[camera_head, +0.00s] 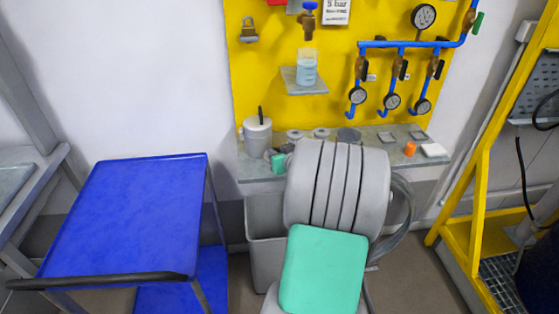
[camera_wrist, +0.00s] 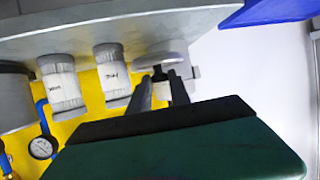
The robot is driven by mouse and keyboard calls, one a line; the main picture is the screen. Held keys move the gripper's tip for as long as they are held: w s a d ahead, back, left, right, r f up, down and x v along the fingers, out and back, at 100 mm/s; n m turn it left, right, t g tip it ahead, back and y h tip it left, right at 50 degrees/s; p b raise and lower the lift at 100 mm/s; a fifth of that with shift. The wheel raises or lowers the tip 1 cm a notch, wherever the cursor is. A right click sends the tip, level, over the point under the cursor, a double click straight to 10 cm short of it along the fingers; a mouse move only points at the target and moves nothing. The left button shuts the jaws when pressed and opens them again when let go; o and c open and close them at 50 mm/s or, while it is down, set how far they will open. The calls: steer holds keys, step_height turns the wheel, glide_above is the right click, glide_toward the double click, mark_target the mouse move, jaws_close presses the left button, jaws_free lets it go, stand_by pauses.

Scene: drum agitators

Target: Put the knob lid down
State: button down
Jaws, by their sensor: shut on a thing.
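The knob lid (camera_wrist: 160,60) is a pale grey disc with a dark knob, seen upside down in the wrist view. My gripper (camera_wrist: 161,78) is shut on its knob, with one finger on each side. The lid is close to the grey shelf (camera_wrist: 110,22); I cannot tell whether it touches it. In the head view, a small green part of my gripper (camera_head: 278,161) shows at the shelf's front left. My arm hides much of that area, and I cannot make out the lid there.
Two labelled jars (camera_wrist: 61,82) (camera_wrist: 113,74) stand beside the lid. A grey pot with a black stick (camera_head: 258,137) is at the shelf's left. A blue trolley (camera_head: 125,215) stands left, a grey bin (camera_head: 264,215) under the shelf, and a yellow frame (camera_head: 480,165) right.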

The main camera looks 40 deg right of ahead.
steer(key=f, duration=0.4)
steer(key=shift+d+p, duration=0.3)
steer(key=shift+d, duration=0.05)
steer(key=shift+f, duration=0.1)
steer(key=c, duration=1.2)
jaws_free()
